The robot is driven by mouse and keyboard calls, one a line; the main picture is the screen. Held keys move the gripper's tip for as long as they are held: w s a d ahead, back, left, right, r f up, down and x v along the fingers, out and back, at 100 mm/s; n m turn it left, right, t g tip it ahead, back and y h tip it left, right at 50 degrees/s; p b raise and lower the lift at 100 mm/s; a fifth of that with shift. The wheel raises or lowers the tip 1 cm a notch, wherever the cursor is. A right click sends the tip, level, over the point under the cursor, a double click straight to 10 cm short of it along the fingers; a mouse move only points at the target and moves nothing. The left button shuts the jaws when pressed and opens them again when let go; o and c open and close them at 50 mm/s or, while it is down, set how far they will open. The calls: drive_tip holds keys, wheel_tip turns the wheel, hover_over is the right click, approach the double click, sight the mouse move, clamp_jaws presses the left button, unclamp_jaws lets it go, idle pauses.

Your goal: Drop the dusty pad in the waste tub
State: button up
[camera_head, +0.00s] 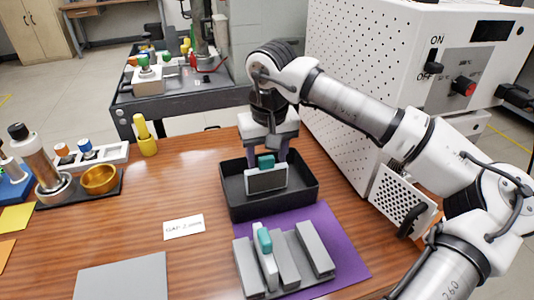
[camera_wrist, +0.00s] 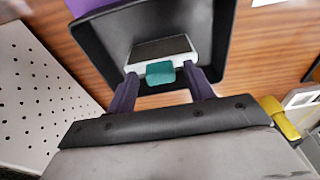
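The dusty pad (camera_head: 267,180) has a dark grey face, a white frame and a teal handle. It is tilted inside the outline of the black waste tub (camera_head: 272,208); I cannot tell whether it touches the floor of the tub. My gripper (camera_head: 265,154) points down over the tub. In the wrist view, the fingers of my gripper (camera_wrist: 161,78) stand apart on both sides of the teal handle (camera_wrist: 160,73), with gaps visible. The pad (camera_wrist: 162,50) shows just beyond the fingertips, within the tub (camera_wrist: 220,40).
A second teal-handled piece (camera_head: 265,250) stands among grey blocks (camera_head: 314,248) on a purple mat (camera_head: 345,262) in front of the tub. A white perforated machine (camera_head: 350,100) stands behind right. A label card (camera_head: 184,227) and a grey plate (camera_head: 122,278) lie left.

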wheel_tip(320, 180, up, 12)
drive_tip(key=s+p, duration=0.1)
drive_tip(key=shift+s+d+r, duration=0.15)
drive_tip(key=shift+s+d, duration=0.05)
idle(0.4)
